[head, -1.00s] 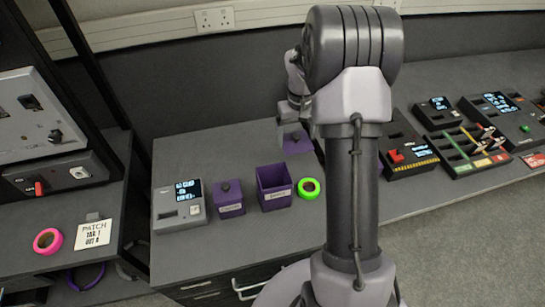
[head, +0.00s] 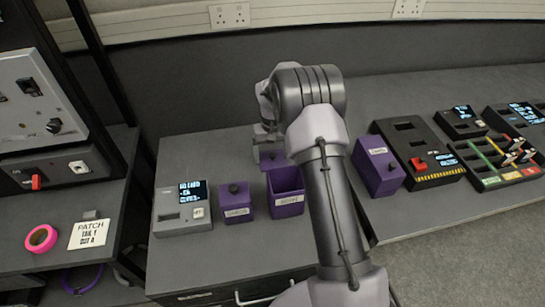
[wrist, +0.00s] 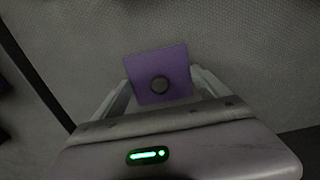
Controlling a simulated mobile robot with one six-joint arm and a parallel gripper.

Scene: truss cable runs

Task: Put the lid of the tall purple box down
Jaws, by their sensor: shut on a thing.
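My gripper (wrist: 160,82) is shut on the lid (wrist: 176,60), a flat purple square with a dark round knob. In the head view the lid (head: 270,162) hangs above the grey bench, just behind the open purple box and partly over its back left corner as seen. The open box (head: 287,204) has a white label and no lid on it. My arm hides most of the gripper in the head view. I cannot tell the height of the lid above the bench.
A smaller purple box with a knobbed lid (head: 236,203) stands left of the open box, beside a grey device with a screen (head: 181,212). Another labelled purple box (head: 378,165) stands right of my arm, beside a black device with a red switch (head: 418,150). Bench behind the boxes looks clear.

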